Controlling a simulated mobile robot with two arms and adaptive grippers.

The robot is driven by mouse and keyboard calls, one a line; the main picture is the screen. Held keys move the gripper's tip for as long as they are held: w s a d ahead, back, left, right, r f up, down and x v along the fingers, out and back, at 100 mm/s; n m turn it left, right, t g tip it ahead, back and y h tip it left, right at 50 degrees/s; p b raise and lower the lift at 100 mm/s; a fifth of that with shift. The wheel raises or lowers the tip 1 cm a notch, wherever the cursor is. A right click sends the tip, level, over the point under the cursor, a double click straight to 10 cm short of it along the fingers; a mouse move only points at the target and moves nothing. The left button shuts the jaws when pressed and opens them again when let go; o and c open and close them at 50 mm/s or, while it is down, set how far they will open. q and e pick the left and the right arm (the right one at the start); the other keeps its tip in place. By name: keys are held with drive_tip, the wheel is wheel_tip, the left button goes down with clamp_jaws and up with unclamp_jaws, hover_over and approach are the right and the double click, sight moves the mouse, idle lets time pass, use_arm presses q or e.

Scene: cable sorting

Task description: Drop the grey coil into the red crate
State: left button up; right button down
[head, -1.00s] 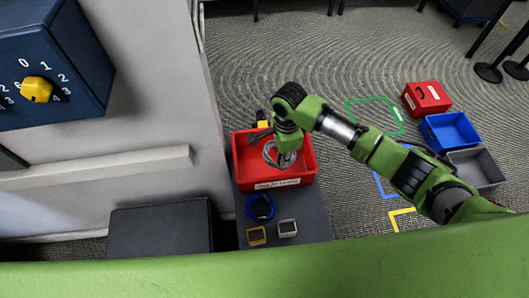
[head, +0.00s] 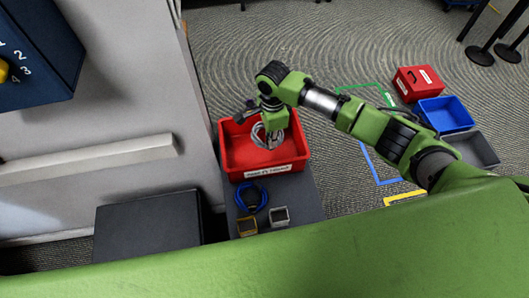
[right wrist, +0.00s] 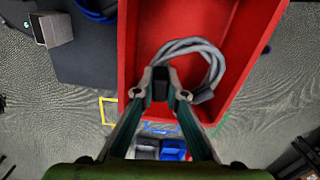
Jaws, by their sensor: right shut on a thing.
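The red crate (head: 240,165) stands on a dark bench with a white label on its front wall. In the right wrist view the grey coil (right wrist: 212,62) loops in front of the red crate (right wrist: 150,25). My right gripper (head: 272,135) is above the crate, and its fingertips (right wrist: 160,85) are shut on the coil. I cannot tell whether the coil touches the crate floor. My left gripper is not in view.
Red (head: 417,82), blue (head: 446,114) and grey (head: 477,150) bins stand on the floor at right.

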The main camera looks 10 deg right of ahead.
drive_tip(key=shift+f, duration=0.3)
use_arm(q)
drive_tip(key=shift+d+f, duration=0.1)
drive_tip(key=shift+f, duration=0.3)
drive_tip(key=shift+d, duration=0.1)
use_arm(e)
drive_tip(key=c, duration=2)
unclamp_jaws()
drive_tip(key=shift+r, duration=0.15)
wheel_tip(320, 180, up, 12)
drive_tip(key=shift+f, duration=0.1)
